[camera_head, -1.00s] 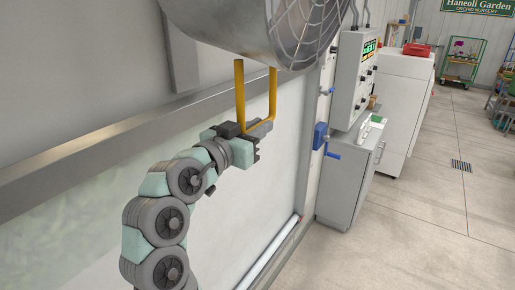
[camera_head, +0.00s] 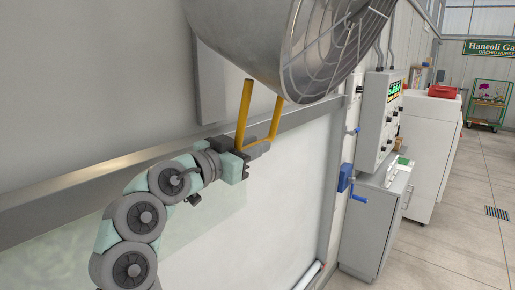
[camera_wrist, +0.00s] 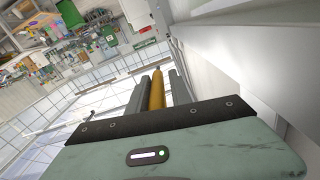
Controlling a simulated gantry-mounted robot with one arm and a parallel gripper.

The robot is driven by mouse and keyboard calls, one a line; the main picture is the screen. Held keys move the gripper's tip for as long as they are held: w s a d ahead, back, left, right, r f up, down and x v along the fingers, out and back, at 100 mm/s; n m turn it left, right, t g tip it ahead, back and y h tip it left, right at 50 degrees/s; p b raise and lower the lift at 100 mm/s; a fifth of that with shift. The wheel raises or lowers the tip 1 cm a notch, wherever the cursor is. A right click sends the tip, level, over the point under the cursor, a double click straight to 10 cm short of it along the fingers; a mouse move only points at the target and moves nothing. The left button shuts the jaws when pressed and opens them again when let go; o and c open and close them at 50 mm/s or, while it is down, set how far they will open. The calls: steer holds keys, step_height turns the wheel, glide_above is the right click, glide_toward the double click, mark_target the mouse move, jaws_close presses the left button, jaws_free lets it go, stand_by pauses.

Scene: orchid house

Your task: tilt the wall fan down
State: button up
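The wall fan (camera_head: 265,40) is a large metal drum with a wire guard (camera_head: 335,50), high on the wall at the top middle of the head view. A yellow U-shaped handle (camera_head: 246,110) hangs from its underside. My gripper (camera_head: 258,149) is at the low crossbar of this handle. In the wrist view the yellow bar (camera_wrist: 157,90) lies between the two grey fingers of my gripper (camera_wrist: 156,93), close to both. It looks shut on the bar, though the exact contact is hard to see.
A metal ledge (camera_head: 120,168) runs along the wall behind my arm. To the right are a grey control box (camera_head: 379,110) with a lit display, a blue crank (camera_head: 350,185) and a grey cabinet (camera_head: 375,225). The floor (camera_head: 450,245) at the right is mostly open.

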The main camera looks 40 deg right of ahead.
steer(key=o, duration=0.3)
steer(key=shift+w+r, duration=0.1)
steer(key=shift+w, duration=0.05)
steer(key=shift+o, duration=0.2)
steer(key=v, duration=1.1)
steer(key=shift+b, duration=0.4)
